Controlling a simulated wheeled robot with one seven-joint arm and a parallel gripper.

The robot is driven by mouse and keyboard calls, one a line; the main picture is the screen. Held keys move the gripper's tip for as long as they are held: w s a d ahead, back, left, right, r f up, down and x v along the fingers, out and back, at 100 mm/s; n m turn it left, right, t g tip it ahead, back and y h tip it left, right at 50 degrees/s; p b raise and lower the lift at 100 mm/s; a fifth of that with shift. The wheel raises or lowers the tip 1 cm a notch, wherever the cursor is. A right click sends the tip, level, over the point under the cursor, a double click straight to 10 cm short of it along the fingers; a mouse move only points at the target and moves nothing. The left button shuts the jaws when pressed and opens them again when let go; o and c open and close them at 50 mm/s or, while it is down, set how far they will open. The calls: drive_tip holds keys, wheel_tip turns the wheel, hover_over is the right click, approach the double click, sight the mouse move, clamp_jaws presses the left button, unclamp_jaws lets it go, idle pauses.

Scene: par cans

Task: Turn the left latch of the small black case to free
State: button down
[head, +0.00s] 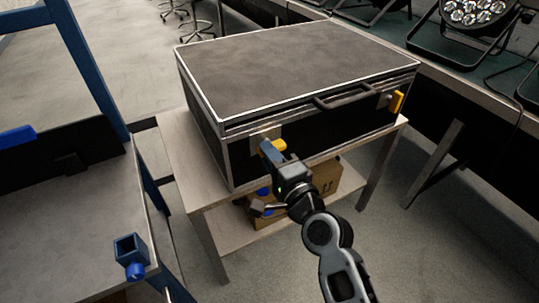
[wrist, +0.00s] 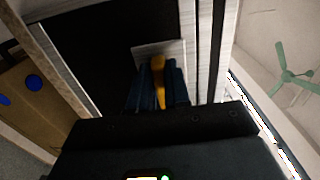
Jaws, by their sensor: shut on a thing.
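The small black case (head: 290,65) lies closed on a light wooden table, its silver-edged front toward me. Its left latch (head: 279,145) has a yellow lever on a metal plate. My gripper (head: 270,150) is at this latch. In the wrist view my gripper (wrist: 158,88) has its blue fingers on both sides of the yellow lever (wrist: 159,75), shut on it, with the plate (wrist: 170,48) behind. The fingers hide part of the lever. The right latch (head: 396,101) has a yellow lever standing upright. A black handle (head: 342,95) sits between the latches.
The case's table (head: 190,160) has a lower shelf with a cardboard box (head: 328,177). A blue-framed bench (head: 60,240) with a blue socket (head: 130,250) stands at left. Par cans (head: 470,20) rest on a dark table at right. Open floor lies in front.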

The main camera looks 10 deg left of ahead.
drive_tip(key=shift+a+r, duration=0.15)
drive_tip(key=c, duration=1.1)
unclamp_jaws()
drive_tip(key=shift+v, duration=3.9)
